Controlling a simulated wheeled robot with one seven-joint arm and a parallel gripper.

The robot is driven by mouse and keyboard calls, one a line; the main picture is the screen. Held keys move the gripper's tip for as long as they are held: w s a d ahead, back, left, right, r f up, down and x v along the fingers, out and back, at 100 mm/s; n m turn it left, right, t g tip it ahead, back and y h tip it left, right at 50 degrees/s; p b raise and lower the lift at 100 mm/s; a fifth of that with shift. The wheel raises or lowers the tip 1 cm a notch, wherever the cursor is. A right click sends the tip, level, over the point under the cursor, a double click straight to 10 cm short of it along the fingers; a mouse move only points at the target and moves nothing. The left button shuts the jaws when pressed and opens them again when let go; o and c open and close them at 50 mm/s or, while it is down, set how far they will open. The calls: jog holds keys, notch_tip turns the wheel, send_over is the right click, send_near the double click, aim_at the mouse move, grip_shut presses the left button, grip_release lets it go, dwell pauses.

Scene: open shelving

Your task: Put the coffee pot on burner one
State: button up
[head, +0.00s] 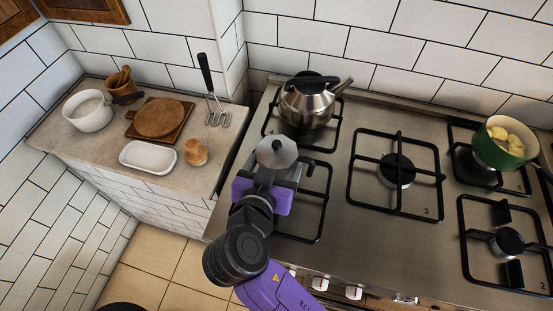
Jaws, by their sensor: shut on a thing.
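The coffee pot (277,154) is a small grey metal moka pot with a pointed lid and a dark handle on its right. It is upright over the left part of the front-left burner grate (322,205). My purple gripper (268,184) is shut on it from the front and hides its lower body. I cannot tell whether its base touches the grate. The numbers 3 and 2 show by the middle and front-right burners. No number 1 is readable, so I cannot tell which burner is one.
A steel kettle (308,103) stands close behind the coffee pot on the back-left burner. A green pot (493,157) with yellow food is at the back right. The middle burner (397,170) and front-right burner (508,242) are bare. The left counter (70,143) holds kitchenware.

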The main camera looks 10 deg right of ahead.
jog(key=o, duration=2.1)
jog(key=shift+r, duration=0.15)
jog(key=shift+s+a, duration=0.2)
jog(key=shift+s, duration=0.15)
jog(key=b+v, duration=0.1)
jog(key=v, duration=1)
jog(key=shift+s, duration=0.1)
